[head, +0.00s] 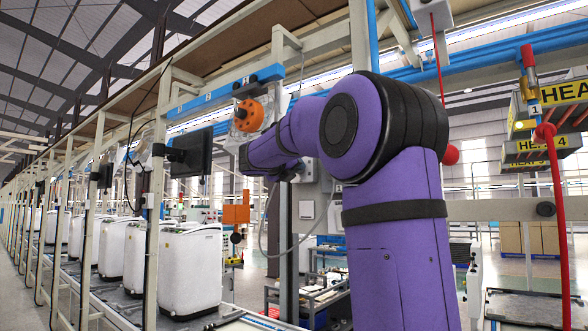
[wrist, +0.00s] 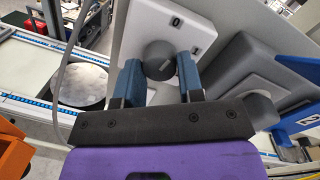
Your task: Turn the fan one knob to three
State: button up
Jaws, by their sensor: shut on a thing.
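In the wrist view, a dark grey round knob (wrist: 157,58) sits on a white panel (wrist: 150,22). I cannot tell clearly which mark the knob points to. In the head view my purple arm reaches up and left, and its own links hide the gripper and the knob.
A grey angular housing (wrist: 250,65) stands close right of my gripper, and a grey cable runs at its left. In the head view, a blue numbered beam (head: 225,90), an orange round device (head: 248,116) and a monitor (head: 190,153) are near the arm. White washers (head: 190,270) line the left.

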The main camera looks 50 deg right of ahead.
jog(key=shift+w+m+g, duration=0.1)
jog(key=shift+m+g, duration=0.5)
jog(key=shift+m, duration=5.25)
jog(key=shift+w+m+g, duration=0.1)
jog(key=shift+m+g, duration=0.5)
jog(key=shift+m, duration=5.3)
jog(key=shift+w+m+g, duration=0.1)
jog(key=shift+m+g, duration=0.5)
jog(key=shift+m, duration=5.55)
jog(key=o, duration=0.9)
